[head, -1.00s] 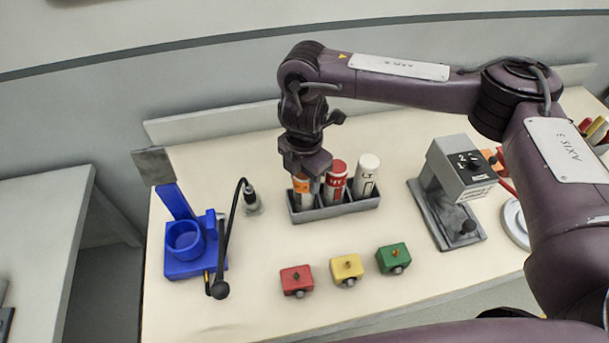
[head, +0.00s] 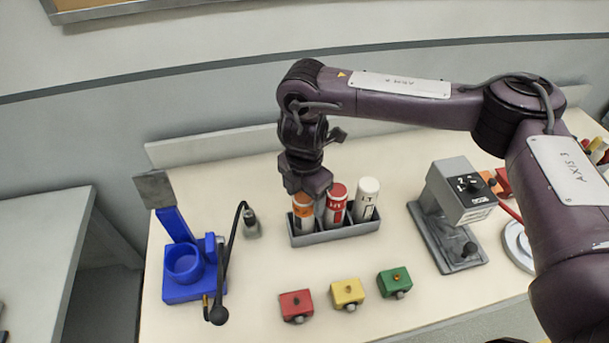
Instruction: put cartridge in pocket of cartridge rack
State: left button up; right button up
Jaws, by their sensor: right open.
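The grey cartridge rack (head: 330,235) stands on the table and holds three cartridges side by side. The orange-topped cartridge (head: 303,209) is in the left pocket, the red-topped cartridge (head: 336,203) in the middle one and the white cartridge (head: 367,198) in the right one. All three look upright. My right gripper (head: 304,192) is open just above the orange-topped cartridge; its fingertips are hard to make out against the cap. My left gripper is out of view.
A blue stand with a cup (head: 185,265) and a black cable is left of the rack. Red (head: 296,304), yellow (head: 347,292) and green (head: 394,281) boxes sit in front. A grey device (head: 459,192) stands at the right. The table between rack and boxes is clear.

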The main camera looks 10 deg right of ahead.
notch_tip(320, 180, up, 11)
jog(key=shift+f, duration=0.2)
dwell(0.6)
